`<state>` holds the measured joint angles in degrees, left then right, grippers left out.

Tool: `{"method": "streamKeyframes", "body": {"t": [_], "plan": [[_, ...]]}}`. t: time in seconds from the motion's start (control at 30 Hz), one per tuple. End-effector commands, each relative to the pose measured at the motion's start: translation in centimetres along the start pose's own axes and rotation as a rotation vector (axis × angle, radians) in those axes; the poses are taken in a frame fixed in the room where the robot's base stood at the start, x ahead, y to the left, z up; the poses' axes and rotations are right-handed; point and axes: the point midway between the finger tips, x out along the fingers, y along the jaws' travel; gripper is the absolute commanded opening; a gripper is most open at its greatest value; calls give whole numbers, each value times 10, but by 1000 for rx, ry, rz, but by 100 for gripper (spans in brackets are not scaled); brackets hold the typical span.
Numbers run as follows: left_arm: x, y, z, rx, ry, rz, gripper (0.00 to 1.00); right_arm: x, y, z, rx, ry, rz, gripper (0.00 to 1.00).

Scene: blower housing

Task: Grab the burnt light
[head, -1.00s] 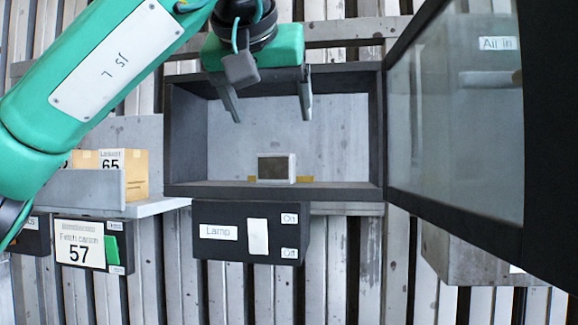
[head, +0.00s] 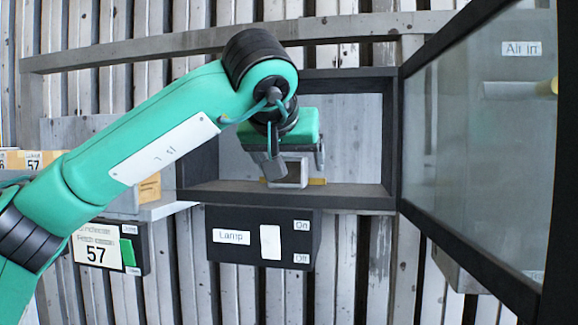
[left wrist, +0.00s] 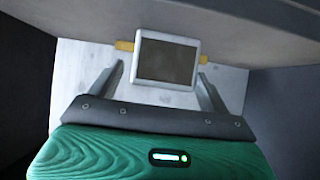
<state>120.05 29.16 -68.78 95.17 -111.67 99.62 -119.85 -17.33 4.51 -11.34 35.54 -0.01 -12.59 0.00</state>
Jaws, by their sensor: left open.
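The burnt light is a small block with a dark brown face and pale frame (left wrist: 167,59), sitting on the floor of the open dark-framed housing (head: 300,196). In the head view the light (head: 291,172) is partly hidden by my left gripper (head: 294,178). In the left wrist view my left gripper (left wrist: 160,80) is open, with one finger on each side of the light's near part. Gaps show between the fingers and the light. Yellow tabs stick out at both sides of the light. My right gripper is not in view.
The glazed door (head: 480,130) labelled "Air in" stands open at the right. A black "Lamp" switch box (head: 262,238) with On and Off labels hangs below the housing. A shelf with cartons (head: 150,189) and a "57" card (head: 97,248) are at the left.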

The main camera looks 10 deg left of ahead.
Motion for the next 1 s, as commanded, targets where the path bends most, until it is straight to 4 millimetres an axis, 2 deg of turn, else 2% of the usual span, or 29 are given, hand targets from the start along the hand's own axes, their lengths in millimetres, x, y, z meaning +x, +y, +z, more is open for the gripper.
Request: {"method": "streamKeyframes", "body": {"t": [0.13, 0.4, 0.77, 0.97, 1.0], "plan": [[0, 0, 0, 0, 1, 0, 80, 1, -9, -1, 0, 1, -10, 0], [0, 0, 0, 0, 0, 0, 30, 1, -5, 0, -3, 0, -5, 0], [-2, 0, -2, -1, 1, 0, 30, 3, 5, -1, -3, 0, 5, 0], [-9, 1, -12, -1, 2, 1, 30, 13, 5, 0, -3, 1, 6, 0], [-16, 1, -5, 1, 4, 2, 30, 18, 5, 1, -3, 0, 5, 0]]}}
